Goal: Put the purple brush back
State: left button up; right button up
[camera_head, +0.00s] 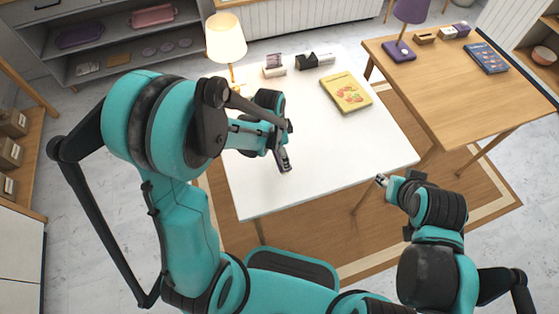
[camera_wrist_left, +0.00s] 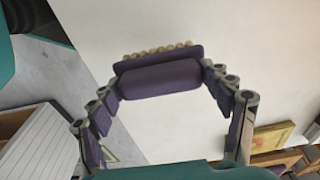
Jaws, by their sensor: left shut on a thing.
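The purple brush (camera_wrist_left: 160,78) is held between the two fingers of my left gripper (camera_wrist_left: 165,82) in the left wrist view. Its row of pale bristles points away from the gripper. In the head view my left gripper (camera_head: 284,158) is above the white table (camera_head: 350,165), left of its middle; the brush is not clear there. My right gripper (camera_head: 382,180) is off the table's front right edge, apart from everything; its fingers are too small to judge.
A lit lamp (camera_head: 226,40) stands at the table's back left. Small holders (camera_head: 274,70) and a black item (camera_head: 307,61) stand along the back edge. A yellow book (camera_head: 346,92) lies at the back right. The front right of the table is clear. A wooden table (camera_head: 460,85) stands to the right.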

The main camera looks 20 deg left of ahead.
aim_at(279, 160)
pick_arm(q)
jog(key=shift+s+a+f, duration=0.15)
jog(key=shift+f, duration=0.05)
notch_tip(279, 160, down, 4)
jog(key=shift+b, duration=1.1)
jog(key=shift+r, duration=0.1)
jog(key=o, duration=1.1)
